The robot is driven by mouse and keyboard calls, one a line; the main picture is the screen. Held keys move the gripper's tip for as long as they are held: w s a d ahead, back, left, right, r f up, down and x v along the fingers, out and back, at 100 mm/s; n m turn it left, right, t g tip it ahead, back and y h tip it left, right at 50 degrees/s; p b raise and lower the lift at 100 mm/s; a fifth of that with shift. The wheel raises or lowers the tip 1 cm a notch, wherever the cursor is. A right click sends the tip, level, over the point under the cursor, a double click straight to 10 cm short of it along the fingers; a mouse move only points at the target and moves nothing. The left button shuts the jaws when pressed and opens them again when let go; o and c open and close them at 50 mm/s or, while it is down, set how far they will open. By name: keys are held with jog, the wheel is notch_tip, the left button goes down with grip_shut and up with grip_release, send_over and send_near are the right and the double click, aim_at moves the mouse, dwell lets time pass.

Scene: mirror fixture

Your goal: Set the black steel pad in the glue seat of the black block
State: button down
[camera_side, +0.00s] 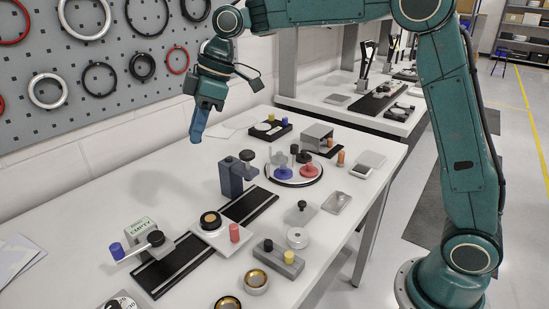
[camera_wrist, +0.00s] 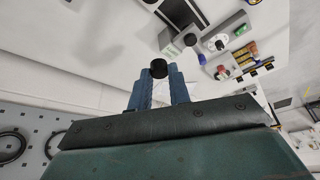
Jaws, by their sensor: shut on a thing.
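My gripper (camera_side: 199,124) hangs high above the back of the white table in the side view, fingers pointing down. In the wrist view its two blue fingers are shut on a small black round piece (camera_wrist: 158,69), which appears to be the black steel pad. The pad sticks out past the fingertips; I cannot make it out in the side view. I cannot tell whether this is the block with the glue seat; no seat or glue is discernible.
A flat black tray (camera_side: 262,137) with small coloured parts lies behind the block. A round plate (camera_side: 312,181) with blue and red pieces is to the right. A grey block (camera_side: 278,261) with knobs is in front. A pegboard (camera_side: 75,60) with rings covers the wall.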

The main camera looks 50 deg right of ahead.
send_over(207, 219)
jog(key=d, duration=0.1)
jog(key=f, duration=1.5)
jog(key=shift+s+d+f, duration=0.15)
jog(key=shift+s+f, duration=0.15)
jog(key=shift+f, duration=0.1)
jog(key=shift+f, duration=1.75)
jog(key=shift+f, duration=0.7)
dwell(0.6)
jog(key=c, duration=0.8)
grip_release()
jog(key=shift+c, duration=0.2)
jog(key=shift+r, duration=0.2)
notch_tip(207, 219, up, 7)
jog(key=shift+f, duration=0.2)
dwell(0.4)
